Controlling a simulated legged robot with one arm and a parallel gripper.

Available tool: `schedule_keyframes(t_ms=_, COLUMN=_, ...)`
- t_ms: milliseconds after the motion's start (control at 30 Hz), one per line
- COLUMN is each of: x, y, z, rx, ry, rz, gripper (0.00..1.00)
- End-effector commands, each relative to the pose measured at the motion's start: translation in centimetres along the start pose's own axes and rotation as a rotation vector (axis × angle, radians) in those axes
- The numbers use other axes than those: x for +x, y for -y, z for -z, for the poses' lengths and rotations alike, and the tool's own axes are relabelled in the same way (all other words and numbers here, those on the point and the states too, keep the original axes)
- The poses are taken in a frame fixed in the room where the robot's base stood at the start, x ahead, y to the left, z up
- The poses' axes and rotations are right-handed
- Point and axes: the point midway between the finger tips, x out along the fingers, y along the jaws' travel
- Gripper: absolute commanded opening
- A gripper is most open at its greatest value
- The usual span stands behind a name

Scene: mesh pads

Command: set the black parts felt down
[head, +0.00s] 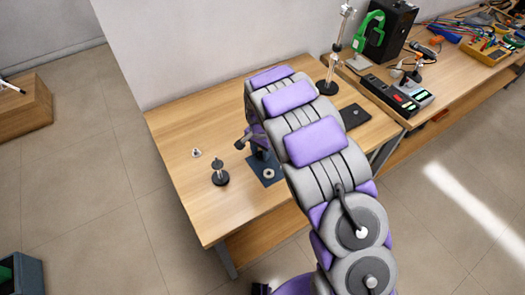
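My gripper (252,141) is over the left-middle of the wooden table, partly hidden behind my own arm. A dark finger shows on its left side; I cannot tell whether it is open or holds anything. A dark blue-grey square pad (264,181) lies just below it in the picture, with a small round metal part (269,173) on it. The pad's upper part is partly covered by the gripper. A flat black pad (355,115) lies toward the table's right end, right of my arm. I cannot tell which of the two is the parts felt.
A black-based metal post (220,174) and a small light part (196,153) stand on the left of the table (200,120). A tall stand (329,85) is at the back. Another bench (440,75) with tools adjoins at right. The table's front-left is clear.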

Motion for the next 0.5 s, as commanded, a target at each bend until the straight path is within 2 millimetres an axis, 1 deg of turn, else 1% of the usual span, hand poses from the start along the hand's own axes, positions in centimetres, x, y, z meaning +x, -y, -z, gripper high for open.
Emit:
schedule_keyframes(t_ms=33, x=0.07, y=-0.42, z=0.18, rx=0.002, ry=0.006, rz=0.002, gripper=0.49)
schedule_keyframes(t_ms=167, x=-0.04, y=-1.1, z=0.71, rx=0.004, ry=0.012, rz=0.011, gripper=0.61)
schedule_keyframes(t_ms=300, x=-0.08, y=-1.32, z=0.82, rx=0.004, ry=0.013, rz=0.013, gripper=0.61)
schedule_keyframes(t_ms=500, x=0.04, y=-0.46, z=0.19, rx=0.002, ry=0.005, rz=0.002, gripper=0.61)
